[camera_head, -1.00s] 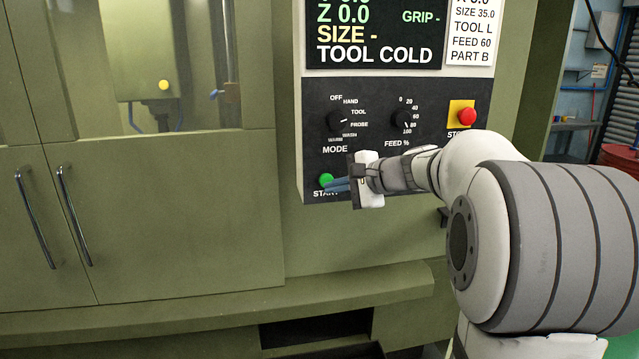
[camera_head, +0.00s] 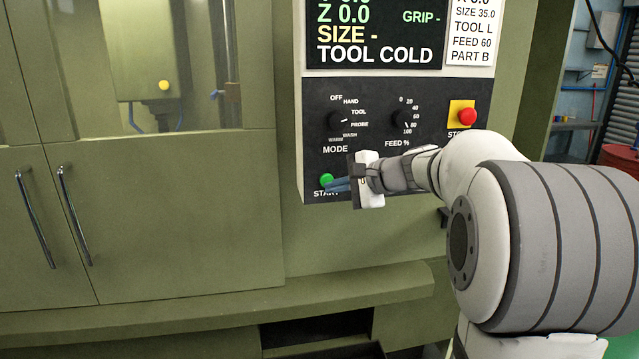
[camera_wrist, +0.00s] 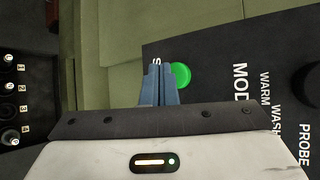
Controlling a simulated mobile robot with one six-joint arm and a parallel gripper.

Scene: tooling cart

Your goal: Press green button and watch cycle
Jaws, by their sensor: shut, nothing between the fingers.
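The green start button (camera_head: 326,180) sits at the lower left of the black control panel (camera_head: 376,172). My gripper (camera_head: 334,185) is shut and empty, its blue fingertips at the button's lower right in the head view. In the wrist view my gripper's fingers (camera_wrist: 158,72) lie beside the green button (camera_wrist: 181,75), which shows to their right. I cannot tell whether the fingertips touch the button. The display (camera_head: 376,40) above reads "Z 0.0", "SIZE -", "GRIP -" and "TOOL COLD".
The panel also carries a mode knob (camera_head: 340,121), a feed knob (camera_head: 404,119) and a red stop button (camera_head: 467,116) on yellow. At left are a machine window (camera_head: 170,65) and cabinet doors with handles (camera_head: 74,215). A ledge (camera_head: 220,308) runs below.

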